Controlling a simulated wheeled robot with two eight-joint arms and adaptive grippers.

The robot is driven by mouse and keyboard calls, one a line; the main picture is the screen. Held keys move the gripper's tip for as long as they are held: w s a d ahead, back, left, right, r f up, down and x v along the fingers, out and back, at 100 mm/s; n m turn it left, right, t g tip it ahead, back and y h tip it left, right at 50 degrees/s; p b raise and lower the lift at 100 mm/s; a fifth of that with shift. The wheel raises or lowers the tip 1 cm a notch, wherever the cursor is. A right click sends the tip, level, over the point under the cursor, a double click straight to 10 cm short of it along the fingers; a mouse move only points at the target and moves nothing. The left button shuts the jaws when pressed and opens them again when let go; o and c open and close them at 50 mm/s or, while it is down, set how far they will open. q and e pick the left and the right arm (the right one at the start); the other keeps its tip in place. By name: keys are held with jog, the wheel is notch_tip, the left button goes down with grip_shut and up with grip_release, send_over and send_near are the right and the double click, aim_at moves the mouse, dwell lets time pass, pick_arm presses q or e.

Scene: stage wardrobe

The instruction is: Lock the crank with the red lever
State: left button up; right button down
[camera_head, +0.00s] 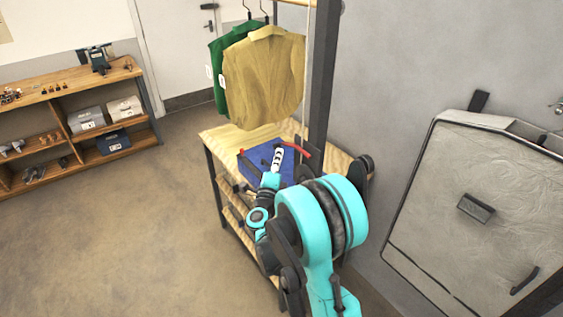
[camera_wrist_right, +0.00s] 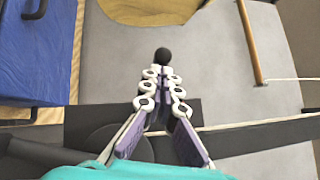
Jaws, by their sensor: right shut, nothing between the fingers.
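The red lever (camera_head: 298,149) shows in the head view as a thin red bar beside the dark post, above the wooden bench. My right gripper (camera_head: 279,148) is close to its left end; whether they touch I cannot tell. In the wrist view the right gripper's fingers (camera_wrist_right: 161,76) are closed together and empty. A round black knob (camera_wrist_right: 163,54) appears just beyond the fingertips; whether it belongs to the crank or lever is unclear. I cannot make out the crank clearly, as my right arm covers part of the area. My left gripper is not in view.
A blue case (camera_head: 250,164) lies on the wooden bench (camera_head: 222,133), left of my right gripper. Green and tan garments (camera_head: 262,80) hang behind it. A dark upright post (camera_head: 322,75) stands close to the lever. A grey panel (camera_head: 470,190) is at right. Open floor lies left.

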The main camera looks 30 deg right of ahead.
dwell(0.4)
jog(key=shift+w+m+b, duration=0.15)
jog(key=shift+m+b, duration=0.15)
jog(key=shift+b, duration=0.2)
